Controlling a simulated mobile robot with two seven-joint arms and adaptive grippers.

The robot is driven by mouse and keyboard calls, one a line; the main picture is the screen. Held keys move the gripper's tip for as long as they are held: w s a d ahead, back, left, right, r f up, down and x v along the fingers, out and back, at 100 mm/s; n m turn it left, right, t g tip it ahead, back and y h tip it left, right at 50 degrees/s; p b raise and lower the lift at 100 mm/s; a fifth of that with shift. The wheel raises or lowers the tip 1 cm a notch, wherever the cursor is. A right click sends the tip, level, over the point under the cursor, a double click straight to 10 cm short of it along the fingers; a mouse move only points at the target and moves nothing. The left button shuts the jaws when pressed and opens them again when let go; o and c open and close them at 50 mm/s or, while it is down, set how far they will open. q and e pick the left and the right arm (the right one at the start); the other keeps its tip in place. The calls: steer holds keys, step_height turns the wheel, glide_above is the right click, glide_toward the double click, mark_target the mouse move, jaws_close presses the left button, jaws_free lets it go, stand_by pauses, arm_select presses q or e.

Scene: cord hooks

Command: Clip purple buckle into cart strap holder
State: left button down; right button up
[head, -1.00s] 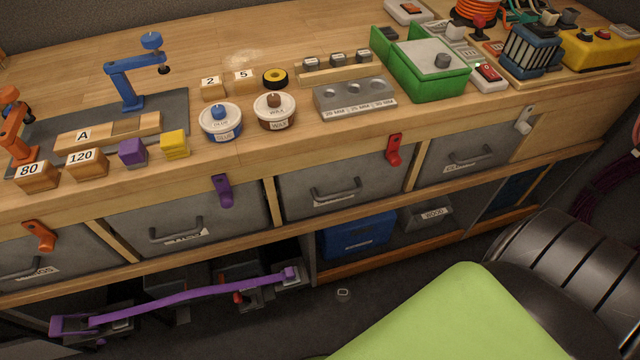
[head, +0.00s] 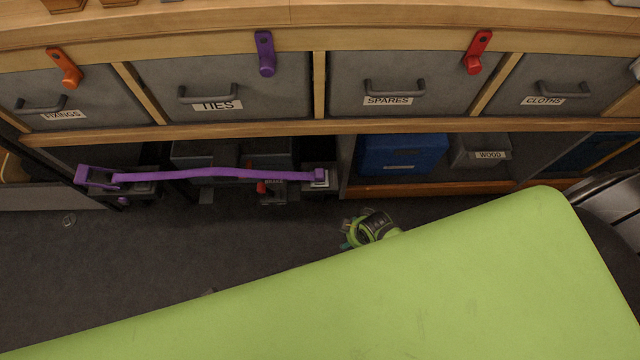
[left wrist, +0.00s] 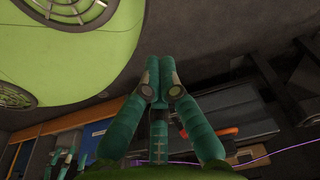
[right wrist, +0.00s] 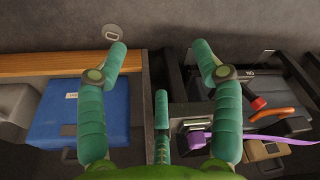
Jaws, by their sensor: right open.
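A purple strap (head: 215,173) runs nearly level across the low dark cart under the bench. Its left end has a purple loop-shaped buckle (head: 97,177). Its right purple end (head: 320,175) sits at a small grey holder (head: 321,184); whether it is clipped in, I cannot tell. In the right wrist view the purple end (right wrist: 196,141) lies beside a metallic block, partly behind a finger. My right gripper (right wrist: 160,52) is open and empty, low in front of the cart's right end. My left gripper (left wrist: 157,75) has its fingertips together, holding nothing visible; the strap (left wrist: 285,151) shows behind it.
A red brake lever (head: 263,187) stands on the cart. A blue bin (head: 400,154) and a grey WOOD box (head: 478,150) sit on the shelf to the right. Purple (head: 264,55), orange and red hooks hang above.

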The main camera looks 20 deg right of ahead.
mark_target(319, 173)
steer(key=w+a+r+n+b, duration=0.1)
steer(key=w+r+n+b, duration=0.1)
steer(key=w, duration=0.4)
steer(key=w+a+r+n+b, duration=0.2)
steer(key=w+n+b, duration=0.1)
steer(key=w, duration=0.4)
steer(key=w+a+r+n+g+b, duration=0.1)
steer(key=w+a+r+n+b, duration=0.1)
steer(key=w+b, duration=0.3)
steer(key=shift+w+r+n, duration=0.2)
steer(key=shift+w+n, duration=0.1)
steer(key=shift+w, duration=0.6)
steer(key=r+n+b, duration=0.1)
steer(key=w+r+b, duration=0.1)
steer(key=d+r+n, duration=0.1)
steer(key=shift+w+d+r+n+g+h+b, duration=0.1)
steer(key=shift+w+r+n+g+h+b, duration=0.2)
steer(key=shift+g+b, duration=0.1)
steer(key=shift+d+r, duration=0.15)
steer(key=shift+r, duration=0.2)
arm_select(q)
steer(key=w+d+r+t, duration=0.1)
steer(key=w+r, duration=0.4)
steer(key=w, duration=0.2)
steer(key=shift+w+r, duration=0.25)
steer(key=shift+r, duration=0.05)
